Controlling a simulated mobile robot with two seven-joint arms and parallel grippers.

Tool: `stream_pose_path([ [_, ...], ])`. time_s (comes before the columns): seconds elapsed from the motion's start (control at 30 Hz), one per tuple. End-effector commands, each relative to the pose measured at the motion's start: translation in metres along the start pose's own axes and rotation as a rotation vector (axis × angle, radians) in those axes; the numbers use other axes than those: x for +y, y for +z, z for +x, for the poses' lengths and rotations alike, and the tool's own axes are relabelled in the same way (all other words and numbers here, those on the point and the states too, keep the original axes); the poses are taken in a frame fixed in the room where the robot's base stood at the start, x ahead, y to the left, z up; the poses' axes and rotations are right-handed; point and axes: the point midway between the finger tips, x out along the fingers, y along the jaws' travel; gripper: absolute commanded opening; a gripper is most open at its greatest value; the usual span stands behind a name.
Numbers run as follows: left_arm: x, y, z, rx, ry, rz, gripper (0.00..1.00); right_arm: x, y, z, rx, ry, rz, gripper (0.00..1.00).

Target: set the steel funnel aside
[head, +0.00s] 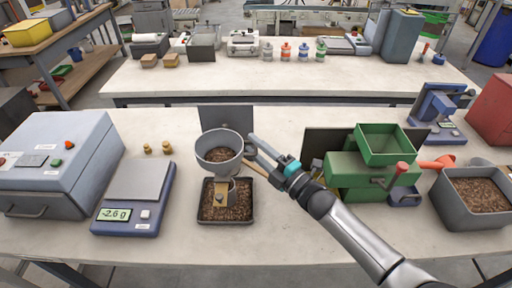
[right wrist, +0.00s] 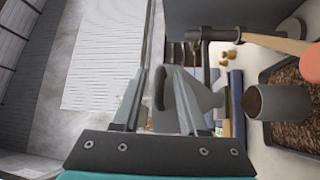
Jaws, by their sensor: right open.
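The steel funnel (head: 219,141), a wide grey bowl with brown pellets inside, sits upright above a black tray (head: 203,214) of pellets, by a tan bracket (head: 221,190). My right gripper (head: 251,143) is just right of the funnel's rim. In the right wrist view, its fingers (right wrist: 158,98) are spread, with a dark looped handle (right wrist: 160,88) between them; the grey funnel (right wrist: 202,93) lies partly behind one finger. I cannot tell whether the fingers touch it. My left gripper is out of view.
A blue scale (head: 145,183) stands left of the tray, a grey machine (head: 60,155) beyond it. A green hopper (head: 384,145) stands to the right, with a pellet bin (head: 447,208) past it. Bare tabletop lies at the front and between scale and tray.

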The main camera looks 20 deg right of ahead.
Motion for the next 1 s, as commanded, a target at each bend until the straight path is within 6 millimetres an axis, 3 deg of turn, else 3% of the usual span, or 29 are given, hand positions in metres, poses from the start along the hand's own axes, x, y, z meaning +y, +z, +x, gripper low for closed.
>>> stream_pose_path([
  [0.07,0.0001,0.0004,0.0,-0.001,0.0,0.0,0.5,-0.0001,-0.0001,-0.0001,0.0,0.0,0.0,0.38],
  [0.4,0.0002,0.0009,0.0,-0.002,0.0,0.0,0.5,0.0005,-0.0001,-0.0002,0.0,0.002,0.0,0.0],
  [1.0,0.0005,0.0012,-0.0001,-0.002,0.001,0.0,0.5,0.0034,0.0001,0.0007,0.002,0.008,0.0,0.0],
])
